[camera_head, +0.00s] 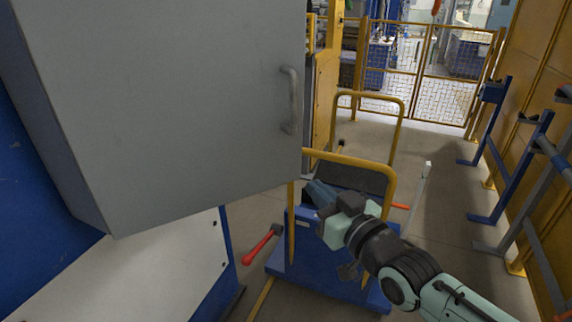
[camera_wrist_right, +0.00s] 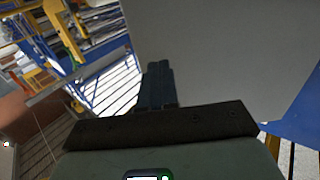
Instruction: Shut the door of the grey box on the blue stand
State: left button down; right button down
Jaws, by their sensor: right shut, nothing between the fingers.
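The grey box (camera_head: 75,150) fills the upper left of the head view, above the blue stand (camera_head: 15,200). Its broad grey door (camera_head: 180,100) has a bar handle (camera_head: 291,100) near the right edge. I see no opening into the box, but I cannot tell whether the door is fully shut. My right gripper (camera_head: 318,192) is shut and empty, below and right of the door's lower right corner. In the right wrist view, the gripper's fingers (camera_wrist_right: 157,85) show in front of a plain grey surface (camera_wrist_right: 230,50); contact cannot be told. My left gripper is out of view.
A blue trolley (camera_head: 330,260) with yellow rails (camera_head: 345,158) stands beneath my right arm. A red-handled tool (camera_head: 262,243) is beside it. Blue racks (camera_head: 510,150) line the right wall. A yellow mesh fence (camera_head: 440,80) closes the back.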

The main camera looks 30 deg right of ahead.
aim_at(281, 157)
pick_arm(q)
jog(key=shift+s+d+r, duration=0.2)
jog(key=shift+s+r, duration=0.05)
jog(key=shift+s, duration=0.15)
pick_arm(e)
jog(key=w, duration=1.1)
jog(key=shift+w+a, duration=0.2)
jog(key=shift+a, duration=0.1)
pick_arm(q)
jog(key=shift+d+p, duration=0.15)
jog(key=shift+p, duration=0.15)
pick_arm(e)
jog(key=shift+w, duration=0.15)
